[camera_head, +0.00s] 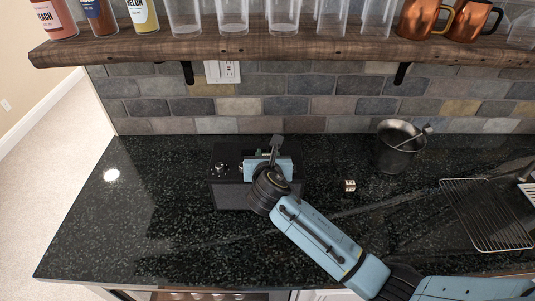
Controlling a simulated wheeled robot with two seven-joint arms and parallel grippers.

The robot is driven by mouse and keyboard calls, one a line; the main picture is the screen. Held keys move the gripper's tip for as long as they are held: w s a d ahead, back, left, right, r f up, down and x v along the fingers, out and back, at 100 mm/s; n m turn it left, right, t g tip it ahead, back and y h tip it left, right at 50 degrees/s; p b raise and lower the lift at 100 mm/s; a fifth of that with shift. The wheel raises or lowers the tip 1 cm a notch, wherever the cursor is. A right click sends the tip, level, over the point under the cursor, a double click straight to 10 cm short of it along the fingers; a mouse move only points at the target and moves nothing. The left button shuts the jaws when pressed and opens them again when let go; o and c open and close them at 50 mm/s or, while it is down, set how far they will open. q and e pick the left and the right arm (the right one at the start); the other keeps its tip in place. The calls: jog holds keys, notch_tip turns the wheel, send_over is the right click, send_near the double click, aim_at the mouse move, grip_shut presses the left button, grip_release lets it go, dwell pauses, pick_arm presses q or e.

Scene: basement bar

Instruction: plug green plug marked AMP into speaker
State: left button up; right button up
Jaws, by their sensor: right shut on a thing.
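The speaker (228,192) is a dark box with silver knobs on its top, standing on the black counter left of centre. My right gripper (272,152) is over the right part of the speaker, at its back edge. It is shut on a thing. A small patch of green, likely the green plug (259,154), shows beside the fingers; most of it is hidden. I cannot read an AMP mark or tell whether the plug touches the speaker. My left gripper is not in view.
A small pale block (349,186) lies on the counter (130,220) to the right. Behind it stands a metal bucket (397,153) with a utensil. A wire rack (488,225) is at far right. A wooden shelf (300,45) with bottles, glasses and copper mugs overhangs the back. The counter's left is clear.

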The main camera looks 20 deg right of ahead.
jog(key=shift+f+p, duration=0.5)
jog(key=shift+f, duration=0.1)
dwell(1.2)
jog(key=o, duration=1.1)
jog(key=shift+c, duration=0.2)
jog(key=v, duration=1.3)
jog(key=shift+s, duration=0.25)
jog(key=shift+r, duration=0.15)
